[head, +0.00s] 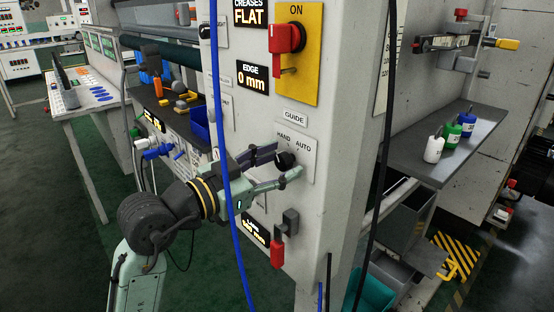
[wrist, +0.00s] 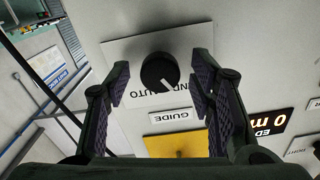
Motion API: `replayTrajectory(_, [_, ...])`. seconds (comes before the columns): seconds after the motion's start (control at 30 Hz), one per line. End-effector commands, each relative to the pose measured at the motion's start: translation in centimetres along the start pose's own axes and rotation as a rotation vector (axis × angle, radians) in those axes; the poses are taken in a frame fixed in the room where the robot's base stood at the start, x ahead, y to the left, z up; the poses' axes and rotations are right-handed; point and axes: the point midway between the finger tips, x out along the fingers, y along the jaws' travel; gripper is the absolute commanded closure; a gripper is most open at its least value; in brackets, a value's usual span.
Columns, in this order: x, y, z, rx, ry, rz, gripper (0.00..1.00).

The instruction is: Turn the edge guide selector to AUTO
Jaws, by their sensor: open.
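The edge guide selector is a round black knob (wrist: 160,72) on a pale plate lettered HAND and AUTO. In the wrist view the plate is upside down, with AUTO at left and HAND at right. The knob's white mark points down and right, toward HAND. In the head view the knob (head: 285,160) is partly behind my gripper (head: 276,168). My gripper is open, with one finger on each side of the knob, and gaps show between the pads and the knob in the wrist view (wrist: 160,88).
Above the selector are a GUIDE label (head: 293,117), an EDGE 0 mm display (head: 252,77) and a red switch (head: 287,38) on a yellow plate. A red-handled lever (head: 277,254) is below. A blue cable (head: 222,130) hangs across my arm; a black cable (head: 384,130) hangs at right.

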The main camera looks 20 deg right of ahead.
Motion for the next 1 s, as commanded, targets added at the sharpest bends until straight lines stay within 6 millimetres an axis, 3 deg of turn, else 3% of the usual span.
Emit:
replayTrajectory(0.27, [0.14,-0.02,0.02,0.0,0.0,-0.001,0.51])
replayTrajectory(1.0, [0.11,-0.02,0.01,0.0,0.0,-0.001,0.99])
